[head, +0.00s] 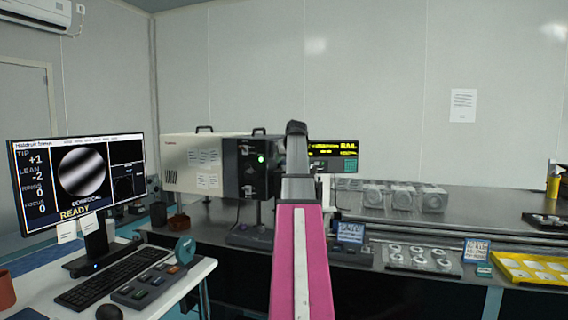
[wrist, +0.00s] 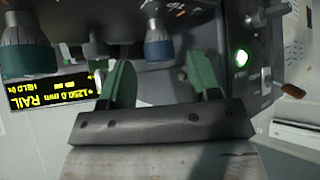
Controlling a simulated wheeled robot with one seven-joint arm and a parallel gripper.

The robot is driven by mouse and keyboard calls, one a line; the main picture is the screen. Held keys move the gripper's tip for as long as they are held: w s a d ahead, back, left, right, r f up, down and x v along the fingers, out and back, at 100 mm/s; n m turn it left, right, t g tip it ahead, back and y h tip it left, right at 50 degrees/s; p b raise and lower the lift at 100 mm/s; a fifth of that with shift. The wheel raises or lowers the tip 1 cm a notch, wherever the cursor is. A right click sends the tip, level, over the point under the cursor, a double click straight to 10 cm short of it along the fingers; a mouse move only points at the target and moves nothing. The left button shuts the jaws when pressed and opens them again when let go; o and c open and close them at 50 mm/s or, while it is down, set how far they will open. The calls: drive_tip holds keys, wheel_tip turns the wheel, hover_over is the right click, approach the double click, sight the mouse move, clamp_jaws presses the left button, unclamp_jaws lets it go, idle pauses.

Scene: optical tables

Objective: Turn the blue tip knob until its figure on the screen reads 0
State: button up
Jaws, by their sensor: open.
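The monitor (head: 77,178) at the left in the head view reads TIP +1, LEAN -2, and 0 on the two lines below, with READY at the bottom. The blue tip knob (wrist: 158,44) is at the top middle of the wrist view. My gripper (wrist: 157,64) is open, with one green finger to each side of the blue knob's near end. A gap shows on both sides. I cannot tell how deep the knob sits between the fingers. In the head view my pink arm hides the gripper and the knob.
A teal knob (wrist: 28,45) and a smaller grey knob (wrist: 95,50) are left of the blue one. A lit green button (wrist: 242,58) and an orange-tipped lever (wrist: 290,90) are at the right. The yellow-lettered rail display (head: 334,148) stands behind my arm.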

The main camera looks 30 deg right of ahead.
drive_tip(key=shift+x, duration=1.4)
drive_tip(key=c, duration=0.9)
drive_tip(key=shift+n+y, duration=0.3)
drive_tip(key=shift+n, duration=0.1)
drive_tip(key=n+y, duration=0.2)
drive_tip(key=shift+d+n, duration=0.1)
drive_tip(key=shift+n, duration=0.3)
drive_tip(key=shift+n+g+y, duration=0.4)
drive_tip(key=shift+n+y, duration=1.2)
drive_tip(key=shift+n, duration=0.4)
